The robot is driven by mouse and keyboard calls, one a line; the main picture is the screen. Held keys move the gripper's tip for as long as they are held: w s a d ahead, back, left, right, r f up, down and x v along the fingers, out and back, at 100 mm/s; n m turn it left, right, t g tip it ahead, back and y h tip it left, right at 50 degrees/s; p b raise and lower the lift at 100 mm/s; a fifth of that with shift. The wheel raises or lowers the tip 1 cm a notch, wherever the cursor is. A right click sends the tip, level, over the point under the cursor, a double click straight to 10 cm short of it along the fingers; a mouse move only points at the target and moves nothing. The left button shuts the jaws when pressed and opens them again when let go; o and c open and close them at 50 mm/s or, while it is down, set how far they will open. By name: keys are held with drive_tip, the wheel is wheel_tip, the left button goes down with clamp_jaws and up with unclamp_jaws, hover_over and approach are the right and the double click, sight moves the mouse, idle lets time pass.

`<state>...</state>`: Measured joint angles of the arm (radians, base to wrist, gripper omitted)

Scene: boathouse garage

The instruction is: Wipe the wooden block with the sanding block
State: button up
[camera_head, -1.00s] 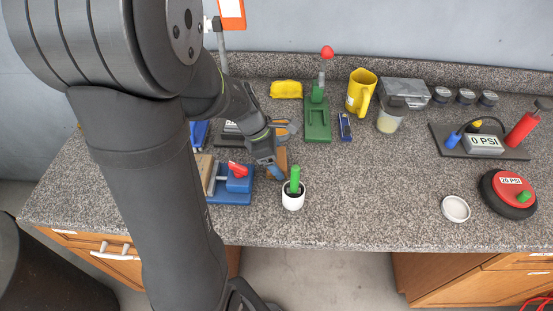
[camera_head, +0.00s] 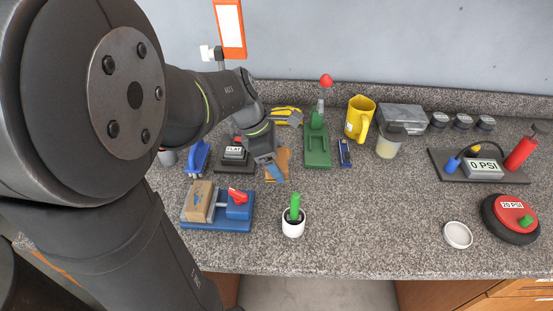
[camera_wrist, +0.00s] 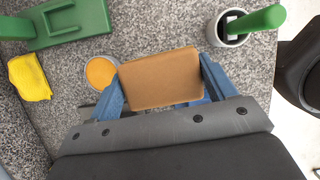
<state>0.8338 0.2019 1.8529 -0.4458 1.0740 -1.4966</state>
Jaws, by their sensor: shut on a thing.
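My gripper (camera_head: 274,170) is shut on the sanding block (camera_head: 284,158), a flat brown piece. In the wrist view the sanding block (camera_wrist: 160,79) sits between the two blue fingers of my gripper (camera_wrist: 162,88). The wooden block (camera_head: 200,203) is tan and sits in a blue vise (camera_head: 219,225) with a red handle, at the left front of the counter. My gripper is to the right of and behind the vise, apart from the wooden block. The wooden block is not visible in the wrist view.
A white pot (camera_head: 292,230) with a green-handled tool stands right of the vise. A green press (camera_head: 317,150), yellow mug (camera_head: 360,118) and black stand (camera_head: 235,155) stand around my gripper. A blue item (camera_head: 197,158) lies behind the vise.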

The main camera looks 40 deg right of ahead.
drive_tip(key=w+a+r+m+g+y, duration=0.1)
drive_tip(key=w+a+m+g+y, duration=0.15)
drive_tip(key=w+a+m, duration=0.55)
wheel_tip(320, 180, up, 3)
drive_tip(key=m+t+y, duration=0.2)
drive_tip(key=m+y, duration=0.2)
drive_tip(key=m, duration=0.6)
hover_over(201, 188)
drive_tip(key=shift+w+d+f, duration=0.15)
drive_tip(key=shift+f, duration=1)
drive_tip(key=shift+w+d+f, duration=0.15)
drive_tip(key=shift+f, duration=0.95)
drive_tip(key=shift+w+d+f, duration=0.15)
drive_tip(key=shift+f, duration=1.75)
drive_tip(key=shift+s+a+r, duration=0.2)
drive_tip(key=shift+s+a, duration=0.4)
drive_tip(key=shift+a, duration=0.05)
drive_tip(key=shift+c, duration=0.4)
drive_tip(key=shift+s+a+r, duration=0.15)
drive_tip(key=shift+s+a, duration=0.05)
drive_tip(key=shift+s+a+f, duration=0.25)
drive_tip(key=shift+s+a, duration=1.35)
drive_tip(key=shift+s, duration=0.05)
drive_tip(key=shift+w+d, duration=2.5)
drive_tip(key=shift+w, duration=0.05)
wheel_tip(201, 188, up, 8)
drive_tip(key=shift+s, duration=0.1)
